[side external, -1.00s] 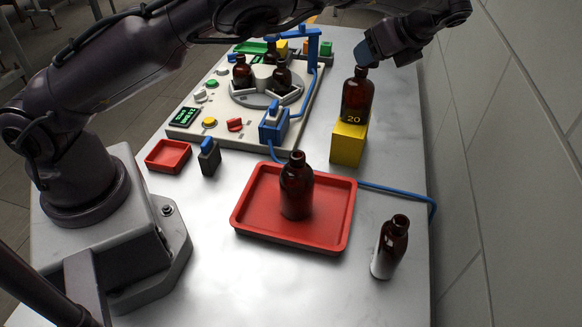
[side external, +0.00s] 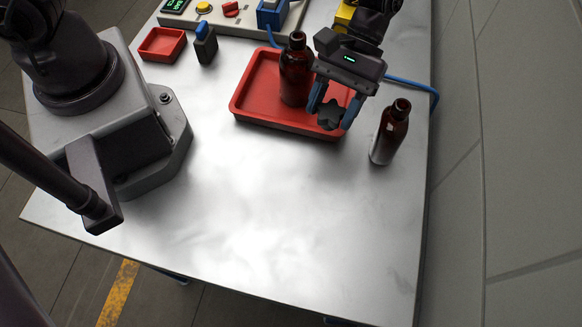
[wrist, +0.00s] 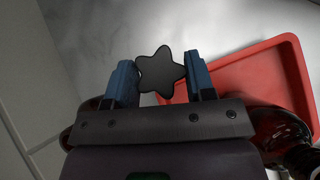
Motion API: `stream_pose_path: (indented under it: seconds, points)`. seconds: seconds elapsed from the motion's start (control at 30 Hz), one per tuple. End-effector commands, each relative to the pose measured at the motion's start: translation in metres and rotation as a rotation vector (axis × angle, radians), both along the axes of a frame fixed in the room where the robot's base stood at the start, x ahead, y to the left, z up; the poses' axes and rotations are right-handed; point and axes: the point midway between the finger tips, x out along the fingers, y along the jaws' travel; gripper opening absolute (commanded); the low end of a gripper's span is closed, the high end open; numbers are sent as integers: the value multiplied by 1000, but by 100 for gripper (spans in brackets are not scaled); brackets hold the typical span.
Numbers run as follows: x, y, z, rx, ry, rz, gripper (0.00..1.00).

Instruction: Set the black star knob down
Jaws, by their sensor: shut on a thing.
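The black star knob (side external: 331,116) is held between the blue fingers of my gripper (side external: 334,108). In the wrist view the five-pointed knob (wrist: 162,73) sits between both fingertips (wrist: 162,82). My gripper is shut on it, pointing down, over the near right corner of the large red tray (side external: 262,85) in the side view. The wrist view shows the knob beside the tray's edge (wrist: 275,42), partly overlapping it. How high the knob is above the surface I cannot tell.
An amber bottle (side external: 296,72) stands in the large tray, left of my gripper. Another amber bottle (side external: 389,133) stands on the table to its right. A small red tray (side external: 162,45) is at the left. The table's near part (side external: 270,210) is clear.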

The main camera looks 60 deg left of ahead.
Motion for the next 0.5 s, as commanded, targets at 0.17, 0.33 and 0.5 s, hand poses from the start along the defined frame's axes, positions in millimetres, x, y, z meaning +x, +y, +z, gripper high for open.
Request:
stream_pose_path:
  seconds: [0.17, 0.33, 0.5]
  points:
    - [-48, -24, -1, 2, 5, 221, 27]
    - [-80, -35, -2, 6, 4, 357, 27]
    - [-95, -38, -6, 6, 4, 419, 27]
